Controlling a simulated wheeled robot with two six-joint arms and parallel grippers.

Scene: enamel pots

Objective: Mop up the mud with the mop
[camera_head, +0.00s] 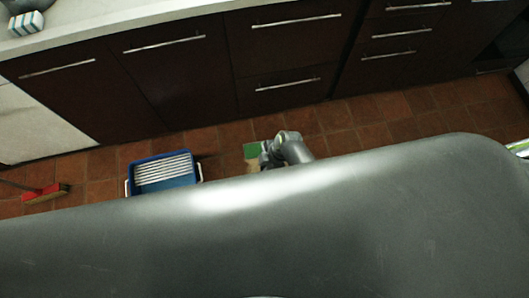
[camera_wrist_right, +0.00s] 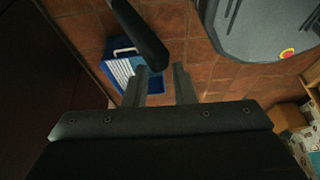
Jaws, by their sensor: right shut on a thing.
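My right gripper (camera_head: 270,157) is low over the tiled floor in the head view, partly hidden by a large grey shape in front. I cannot make out any mud. My left gripper is not in view.
A blue bucket (camera_head: 186,181) with a white ribbed wringer stands left of the gripper; it also shows in the right wrist view (camera_wrist_right: 128,85). A red brush (camera_head: 45,193) lies at far left. Dark cabinets (camera_head: 180,85) line the back. A sponge (camera_head: 27,23) sits on the counter.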

